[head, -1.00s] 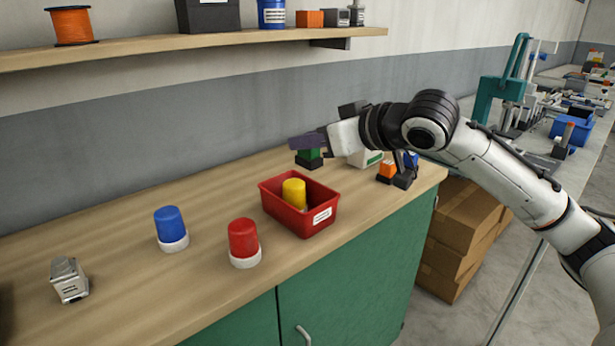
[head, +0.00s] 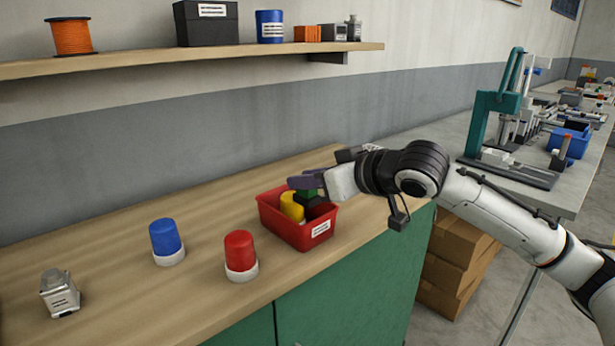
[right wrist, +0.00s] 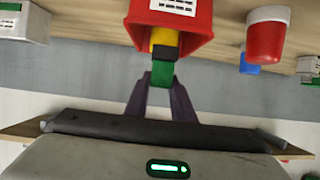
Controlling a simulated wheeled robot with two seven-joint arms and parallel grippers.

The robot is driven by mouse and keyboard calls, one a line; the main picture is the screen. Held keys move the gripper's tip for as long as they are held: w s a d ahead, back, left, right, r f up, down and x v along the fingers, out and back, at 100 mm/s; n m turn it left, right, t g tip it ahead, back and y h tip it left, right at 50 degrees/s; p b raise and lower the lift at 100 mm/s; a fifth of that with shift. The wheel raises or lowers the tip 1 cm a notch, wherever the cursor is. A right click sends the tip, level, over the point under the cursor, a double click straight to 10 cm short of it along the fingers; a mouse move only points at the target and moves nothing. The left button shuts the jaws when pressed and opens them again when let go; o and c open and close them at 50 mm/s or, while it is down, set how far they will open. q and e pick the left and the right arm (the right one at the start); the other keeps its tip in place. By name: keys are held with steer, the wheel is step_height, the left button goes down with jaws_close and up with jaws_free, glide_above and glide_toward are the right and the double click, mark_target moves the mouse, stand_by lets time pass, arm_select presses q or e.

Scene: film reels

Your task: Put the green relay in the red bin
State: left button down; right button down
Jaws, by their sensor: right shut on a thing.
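The green relay (head: 309,192) has a green body and a black base. My right gripper (head: 306,181) is shut on its green part and holds it at the opening of the red bin (head: 281,228). The base is low, at or just inside the far right part of the bin; I cannot tell whether it touches anything. A yellow cylinder (head: 291,207) stands in the bin next to the relay. In the right wrist view, the relay (right wrist: 162,73) sits between the purple fingertips, with the bin (right wrist: 172,22) beyond. My left gripper is not in view.
A red beacon (head: 240,252) and a blue beacon (head: 166,240) stand left of the bin. A small metallic box (head: 60,293) is at the far left. A shelf (head: 150,63) runs along the wall above. Bare worktop lies behind the bin.

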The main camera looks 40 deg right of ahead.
steer(key=c, duration=1.5)
jaws_free()
steer(key=shift+f, duration=0.1)
steer(key=shift+r, duration=0.35)
steer(key=b+v, duration=0.2)
steer(key=v, duration=1)
steer(key=shift+r+b, duration=0.25)
steer(key=shift+b, duration=0.1)
